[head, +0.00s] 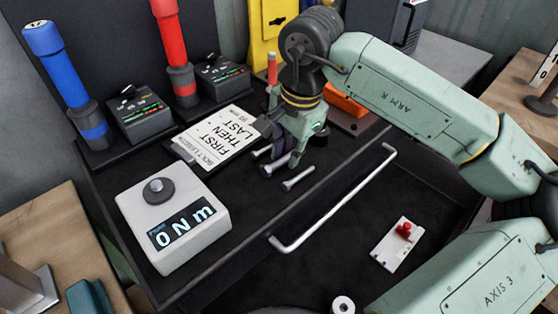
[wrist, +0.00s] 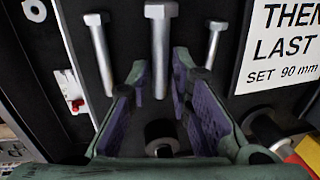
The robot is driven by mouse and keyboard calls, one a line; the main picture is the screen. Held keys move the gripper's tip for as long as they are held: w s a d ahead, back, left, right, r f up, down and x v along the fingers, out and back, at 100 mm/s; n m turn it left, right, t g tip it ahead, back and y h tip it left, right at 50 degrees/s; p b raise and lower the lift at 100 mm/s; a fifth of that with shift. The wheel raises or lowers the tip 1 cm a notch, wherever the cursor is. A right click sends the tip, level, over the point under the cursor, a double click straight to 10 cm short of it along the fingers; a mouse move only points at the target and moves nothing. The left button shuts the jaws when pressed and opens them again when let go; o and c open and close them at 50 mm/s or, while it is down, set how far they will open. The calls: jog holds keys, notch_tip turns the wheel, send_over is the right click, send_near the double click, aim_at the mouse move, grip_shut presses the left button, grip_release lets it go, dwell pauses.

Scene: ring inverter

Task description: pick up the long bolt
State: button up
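Three silver bolts lie side by side on the dark worktop. In the wrist view, the middle bolt (wrist: 160,45) looks longest; the left bolt (wrist: 100,55) is somewhat shorter and the right bolt (wrist: 215,45) shortest. In the head view, one bolt (head: 298,179) shows clearly, nearest the drawer handle; the others are partly hidden by my gripper (head: 289,160). My gripper points down over the bolts. In the wrist view its two purple-padded fingers (wrist: 160,72) are apart, with the middle bolt's shank end showing in the gap. I cannot tell how high they are above it.
A white "FIRST THEN LAST" card (head: 222,138) lies beside the bolts. A torque meter reading 0 Nm (head: 175,222) stands front left. Blue (head: 60,75) and red (head: 173,45) drivers stand behind. A drawer handle (head: 335,200) runs along the front. A dark cylinder (wrist: 161,138) shows between the fingers.

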grip_shut()
jog(key=shift+r, duration=0.1)
dwell(0.3)
